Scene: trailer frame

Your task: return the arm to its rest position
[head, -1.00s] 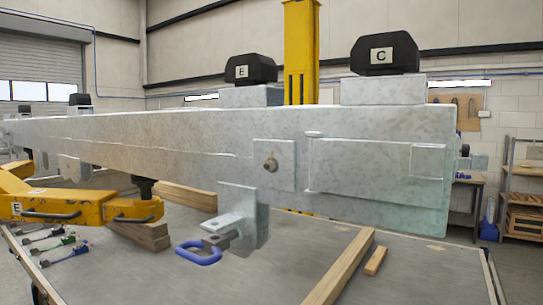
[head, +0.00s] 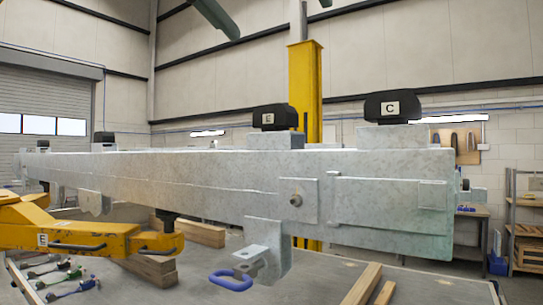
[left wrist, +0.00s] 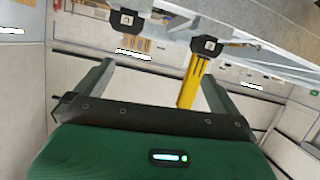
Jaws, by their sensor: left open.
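My left gripper (head: 280,19) shows only in part at the top edge of the head view, as grey-green finger pieces high above the trailer frame (head: 130,172). In the left wrist view, my left gripper (left wrist: 155,72) has its two grey fingers spread wide, with nothing between them. The green gripper body fills the bottom of that view. The fingers look clear of the frame. The rest of the left arm is outside the head view. My right gripper is in neither view.
Black blocks marked E (head: 274,117) and C (head: 392,107) stand on the frame. A yellow post (head: 305,90) rises behind it. The air above the frame is largely free.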

